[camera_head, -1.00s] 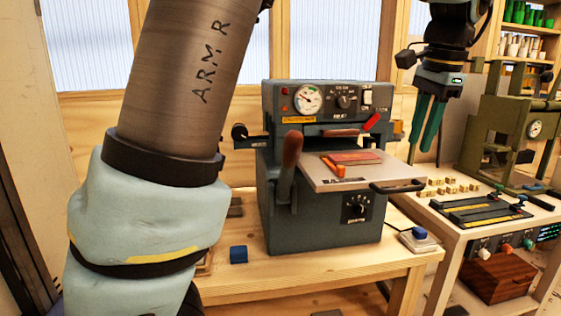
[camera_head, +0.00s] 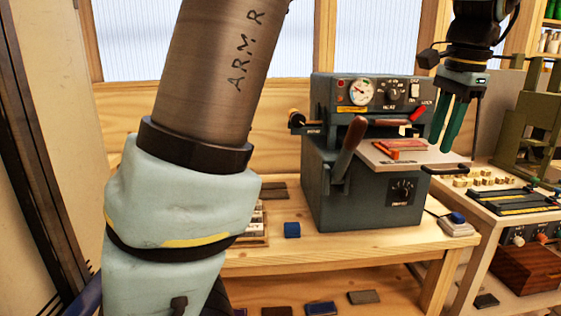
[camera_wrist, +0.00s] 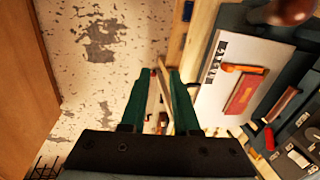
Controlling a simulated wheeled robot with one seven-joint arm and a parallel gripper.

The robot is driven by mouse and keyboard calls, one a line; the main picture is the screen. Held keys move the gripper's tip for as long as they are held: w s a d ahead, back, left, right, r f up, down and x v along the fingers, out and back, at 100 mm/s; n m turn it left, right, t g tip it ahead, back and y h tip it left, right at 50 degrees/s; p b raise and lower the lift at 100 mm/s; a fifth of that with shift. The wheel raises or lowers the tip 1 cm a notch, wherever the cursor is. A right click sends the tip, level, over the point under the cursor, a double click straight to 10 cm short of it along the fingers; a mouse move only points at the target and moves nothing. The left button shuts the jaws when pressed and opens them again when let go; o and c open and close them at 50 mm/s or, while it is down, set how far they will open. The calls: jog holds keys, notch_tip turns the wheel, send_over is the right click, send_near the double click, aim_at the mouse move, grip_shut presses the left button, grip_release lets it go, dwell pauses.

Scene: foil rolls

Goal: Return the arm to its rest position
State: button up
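My arm, marked "ARM R" (camera_head: 215,80), fills the left of the head view. It is bent over the top, out of frame, and comes down again at the right. My gripper (camera_head: 441,146) hangs there with its green fingers pointing down, before the right side of the grey press (camera_head: 335,190). In the wrist view my gripper (camera_wrist: 158,78) has its fingers apart with nothing held between them. The press's pulled-out plate (camera_wrist: 215,95) lies to the right of the fingers, with a dark red flat piece (camera_wrist: 244,92) and an orange strip on it.
A blue block (camera_head: 292,230) lies on the wooden bench (camera_head: 330,250). A second bench with an olive machine (camera_head: 540,120) stands at the right.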

jog(key=w+a+f+n, duration=0.35)
jog(key=a+f, duration=0.25)
jog(key=a, duration=0.4)
jog(key=w+a+f+n, duration=0.35)
jog(key=a+f, duration=0.25)
jog(key=a, duration=0.4)
jog(key=s+a+f+n, duration=0.3)
jog(key=a+f+n, duration=0.1)
jog(key=a, duration=0.4)
jog(key=s+a+f+n, duration=0.4)
jog(key=a+f, duration=0.1)
jog(key=a, duration=0.4)
jog(key=shift+d, duration=0.1)
